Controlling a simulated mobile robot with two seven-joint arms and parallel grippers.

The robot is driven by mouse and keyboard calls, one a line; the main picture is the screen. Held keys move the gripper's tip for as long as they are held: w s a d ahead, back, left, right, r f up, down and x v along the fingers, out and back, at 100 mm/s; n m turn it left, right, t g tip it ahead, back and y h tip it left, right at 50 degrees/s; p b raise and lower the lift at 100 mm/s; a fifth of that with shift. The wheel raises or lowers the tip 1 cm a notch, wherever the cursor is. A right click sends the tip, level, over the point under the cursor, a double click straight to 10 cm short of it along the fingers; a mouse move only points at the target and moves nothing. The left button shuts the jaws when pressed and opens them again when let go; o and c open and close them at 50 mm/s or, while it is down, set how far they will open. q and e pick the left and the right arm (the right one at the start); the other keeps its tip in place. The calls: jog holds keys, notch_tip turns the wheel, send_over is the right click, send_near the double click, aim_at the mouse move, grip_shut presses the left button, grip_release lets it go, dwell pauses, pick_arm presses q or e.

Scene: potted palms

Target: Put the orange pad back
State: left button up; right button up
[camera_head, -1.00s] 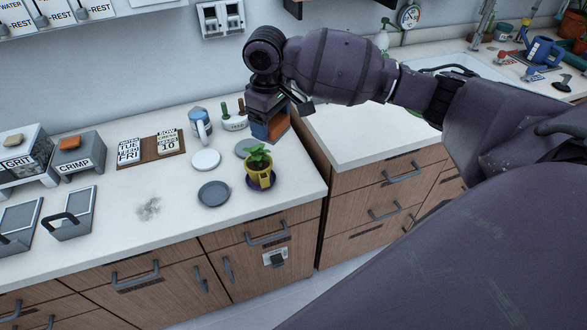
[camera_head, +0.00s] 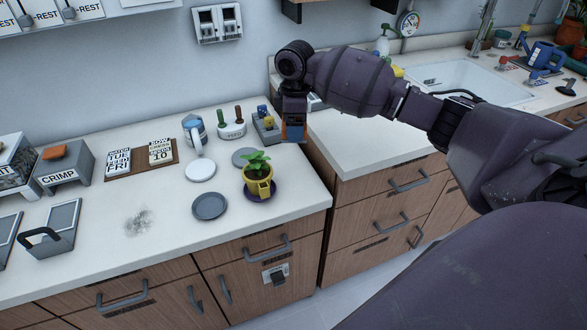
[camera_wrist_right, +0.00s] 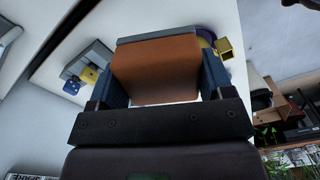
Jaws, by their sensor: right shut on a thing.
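My right gripper (camera_head: 293,136) is shut on an orange pad (camera_wrist_right: 155,75) with a grey edge. The pad fills the space between its two fingers in the right wrist view. In the head view only a small orange patch of it shows. The gripper is in the air near the right end of the left counter. Just left of it stands a small grey holder (camera_head: 263,138) with a blue and a yellow piece in it; it also shows at the left in the right wrist view (camera_wrist_right: 95,58). My left gripper is not in view.
A yellow pot (camera_head: 258,188) with a plant stands on a purple saucer below the gripper. An orange block (camera_head: 54,152) lies on the CRIMP box (camera_head: 66,172). A gap separates the counters.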

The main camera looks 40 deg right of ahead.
jog(key=b, duration=0.1)
send_over(295, 175)
notch_tip(295, 175, down, 7)
jog(key=shift+f, duration=1.2)
notch_tip(295, 175, down, 5)
jog(key=shift+b, duration=0.8)
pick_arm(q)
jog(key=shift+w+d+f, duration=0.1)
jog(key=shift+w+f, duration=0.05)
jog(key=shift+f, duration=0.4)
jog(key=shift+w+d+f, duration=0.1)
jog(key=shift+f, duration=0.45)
pick_arm(e)
jog(key=shift+r, duration=0.1)
jog(key=o, duration=0.9)
jog(key=shift+f, duration=0.2)
